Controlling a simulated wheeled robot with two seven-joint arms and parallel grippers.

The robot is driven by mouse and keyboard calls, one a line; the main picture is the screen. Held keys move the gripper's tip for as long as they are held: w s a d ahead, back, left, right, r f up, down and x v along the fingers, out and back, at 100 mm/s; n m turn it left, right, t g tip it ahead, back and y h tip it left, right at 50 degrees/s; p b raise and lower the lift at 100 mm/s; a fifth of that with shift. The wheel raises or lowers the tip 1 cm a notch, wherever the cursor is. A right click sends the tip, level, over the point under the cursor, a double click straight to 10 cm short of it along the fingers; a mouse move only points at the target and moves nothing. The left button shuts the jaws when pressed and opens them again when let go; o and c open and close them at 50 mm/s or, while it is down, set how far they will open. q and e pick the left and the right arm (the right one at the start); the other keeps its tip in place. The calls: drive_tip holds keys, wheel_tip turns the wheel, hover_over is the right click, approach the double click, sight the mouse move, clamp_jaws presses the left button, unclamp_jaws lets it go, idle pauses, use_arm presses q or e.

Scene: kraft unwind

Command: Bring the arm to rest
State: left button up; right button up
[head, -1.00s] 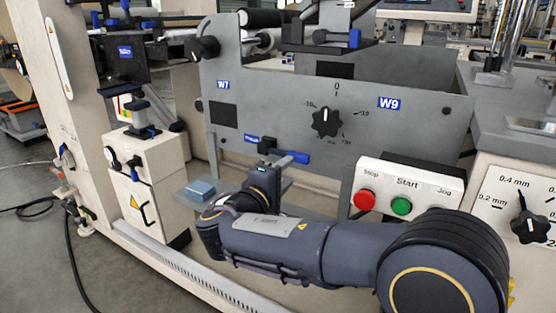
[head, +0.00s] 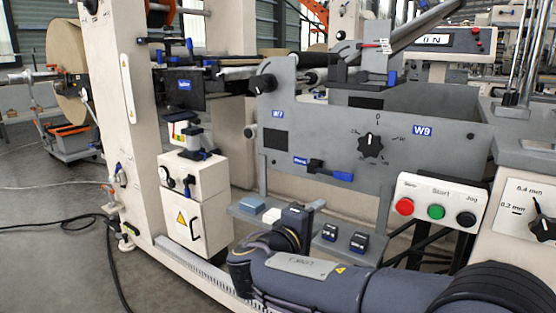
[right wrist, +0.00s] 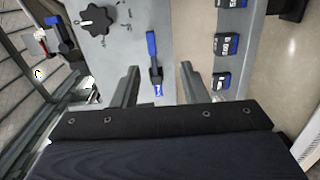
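My right arm (head: 310,275) comes in from the lower right of the head view, low in front of the grey machine panel. My right gripper (head: 307,212) is at its end, above the small grey shelf (head: 240,210). In the right wrist view its two fingers (right wrist: 160,85) stand apart with nothing between them. A blue-handled lever (right wrist: 154,62) on the panel shows beyond the gap; I cannot tell its distance. My left arm and gripper are not in view.
The button box (head: 440,200) and dial (head: 371,145) are behind the arm. Open floor (head: 50,230) lies at left.

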drive_tip(key=s+d+f+m+g+y, duration=0.3)
drive_tip(key=s+d+f+g, duration=0.25)
drive_tip(key=s+d, duration=0.3)
drive_tip(key=s+d+f+m+g+y, duration=0.2)
drive_tip(key=s+d+f+g, duration=0.2)
drive_tip(key=s+d+f, duration=0.45)
drive_tip(key=s+a+f+m+y, duration=0.1)
drive_tip(key=s+a+m+y, duration=0.2)
drive_tip(key=s, duration=0.5)
drive_tip(key=s+a+f+m+y, duration=0.1)
drive_tip(key=s+m+y, duration=0.3)
drive_tip(key=s+y, duration=0.25)
wheel_tip(320, 180, up, 38)
drive_tip(key=s+t+p, duration=0.1)
drive_tip(key=p, duration=3.7)
drive_tip(key=shift+s+a+f+p, duration=0.15)
drive_tip(key=shift+a+f+p, duration=0.05)
drive_tip(key=shift+p, duration=0.2)
drive_tip(key=shift+h, duration=0.25)
